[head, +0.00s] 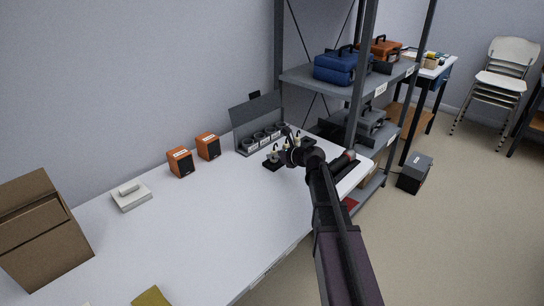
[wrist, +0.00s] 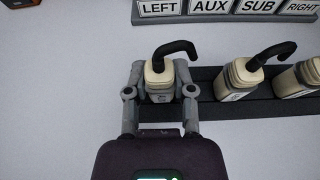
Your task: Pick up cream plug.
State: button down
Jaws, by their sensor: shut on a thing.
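A cream plug (wrist: 158,80) with a black bent cable stub on top sits between the fingers of my gripper (wrist: 160,84) in the wrist view. The fingers are shut on its sides. It stands at the left end of a dark rack, and I cannot tell whether it still touches the rack. Two more cream plugs (wrist: 240,78) stand to its right in the rack (wrist: 210,108). In the head view my gripper (head: 290,153) is over the table's far right part, and the plug in it is mostly hidden.
A panel (head: 257,118) with round sockets stands behind the rack; its labels (wrist: 236,8) read LEFT, AUX, SUB, RIGHT. Two orange speakers (head: 180,162), a white device (head: 131,195) and a cardboard box (head: 40,228) stand to the left. A metal shelf (head: 300,78) rises behind the table. The table's middle (head: 215,225) is clear.

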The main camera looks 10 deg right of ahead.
jog(key=shift+r+p, duration=1.3)
jog(key=shift+r, duration=0.05)
jog(key=s+d, duration=0.3)
jog(key=s, duration=0.1)
jog(key=s+d+r+p, duration=0.1)
jog(key=s+d, duration=0.3)
jog(key=s+d+r+p, duration=0.1)
jog(key=s+d, duration=0.2)
jog(key=d, duration=0.1)
jog(key=shift+s, duration=0.4)
jog(key=shift+s, duration=0.1)
